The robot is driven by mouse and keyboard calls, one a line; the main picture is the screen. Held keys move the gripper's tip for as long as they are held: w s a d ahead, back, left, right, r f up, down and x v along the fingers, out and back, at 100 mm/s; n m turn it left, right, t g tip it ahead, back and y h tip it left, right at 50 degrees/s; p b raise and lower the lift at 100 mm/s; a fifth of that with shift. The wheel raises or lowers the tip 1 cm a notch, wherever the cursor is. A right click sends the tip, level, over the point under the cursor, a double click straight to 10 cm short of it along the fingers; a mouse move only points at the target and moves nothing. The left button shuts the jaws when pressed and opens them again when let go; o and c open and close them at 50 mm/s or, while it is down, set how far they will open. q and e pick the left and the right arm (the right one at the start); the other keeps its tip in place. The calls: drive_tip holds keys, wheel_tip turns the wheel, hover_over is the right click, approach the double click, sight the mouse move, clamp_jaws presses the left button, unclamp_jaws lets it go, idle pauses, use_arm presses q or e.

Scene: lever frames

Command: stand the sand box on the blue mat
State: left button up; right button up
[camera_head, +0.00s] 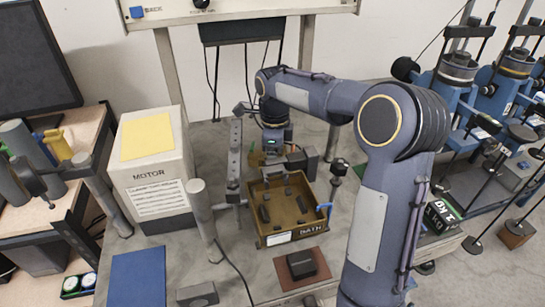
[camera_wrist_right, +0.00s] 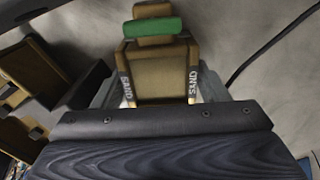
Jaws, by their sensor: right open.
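The sand box (camera_wrist_right: 160,72) is a tan box with SAND on its sides and a green bar (camera_wrist_right: 153,27) on top, seen in the right wrist view. My right gripper (camera_wrist_right: 159,90) is open, with one grey finger at each side of the box; I cannot tell whether they touch it. In the head view my right gripper (camera_head: 275,150) is behind the bath, and only a small brownish part, probably the sand box (camera_head: 256,158), shows beside it. The blue mat (camera_head: 137,278) lies at the front left, with nothing on its visible part. My left gripper is not in view.
The brown bath (camera_head: 267,232) stands in front of my right gripper. A grey post (camera_head: 202,212) and the white motor box (camera_head: 153,172) stand between there and the mat. A dark block (camera_head: 302,263) sits on a brown pad, and a grey block (camera_head: 198,294) is right of the mat.

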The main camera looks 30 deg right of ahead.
drive_tip(key=shift+r, duration=0.1)
drive_tip(key=c, duration=1.3)
wheel_tip(320, 180, up, 18)
drive_tip(key=p, duration=0.2)
drive_tip(key=shift+p, duration=0.3)
drive_tip(key=shift+c, duration=0.2)
